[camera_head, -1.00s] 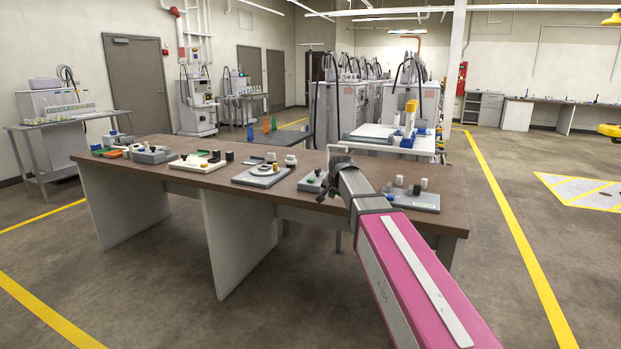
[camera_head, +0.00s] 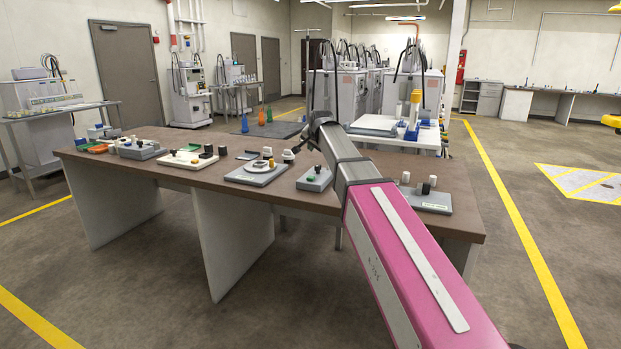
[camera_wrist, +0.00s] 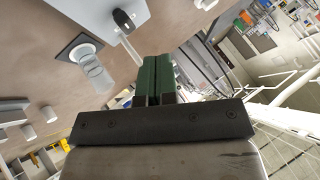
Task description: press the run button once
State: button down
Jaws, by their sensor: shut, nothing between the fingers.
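My gripper (camera_wrist: 157,78) shows in the wrist view as two dark green fingers pressed together, with nothing between them. The fingers are above or beside the table; the gap to it is hard to judge. In the head view my arm hides or blurs the fingertips. A small grey panel (camera_head: 325,183) with a green button (camera_head: 311,179) and a dark knob stands on the table just below my arm's end. No lettering is readable, so I cannot tell which control is the run button. The wrist view shows a grey panel with a black knob (camera_wrist: 122,19) close to the fingers.
The brown table (camera_head: 225,200) carries several other control panels, including a grey one with a round dial (camera_head: 257,172) and one at right with a pale label (camera_head: 433,206). A white cart (camera_head: 385,133) stands behind. Floor to the right is clear.

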aim_at(312, 177)
jog(key=shift+f, duration=0.2)
jog(key=shift+f, duration=4.25)
jog(key=shift+f, duration=0.1)
jog(key=shift+f, duration=0.3)
jog(key=shift+f, duration=0.5)
jog(key=shift+r, duration=0.9)
jog(key=shift+r, duration=0.1)
